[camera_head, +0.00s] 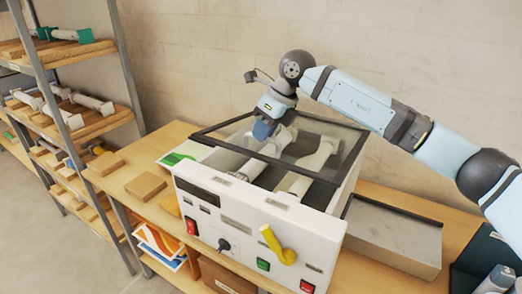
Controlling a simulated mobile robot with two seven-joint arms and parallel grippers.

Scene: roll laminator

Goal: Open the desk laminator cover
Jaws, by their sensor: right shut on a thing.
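The desk laminator (203,181) is a white box with a control panel on its front, standing on a wooden bench. Its cover (352,160) is a clear pane in a black frame over the top, with pale rollers (315,160) showing through and below it. I cannot tell how far the cover is tilted. My right gripper (264,131) reaches down from above at the cover, shut on it; its fingertips and the exact grip point are hard to make out. My left gripper is not in view.
A yellow crank (277,244) sticks out of the front panel. A grey flat-topped box (395,236) stands right of the laminator, and a dark bin (475,262) at the far right. Wooden blocks (145,186) lie on the bench at left. A shelf rack (75,100) stands further left.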

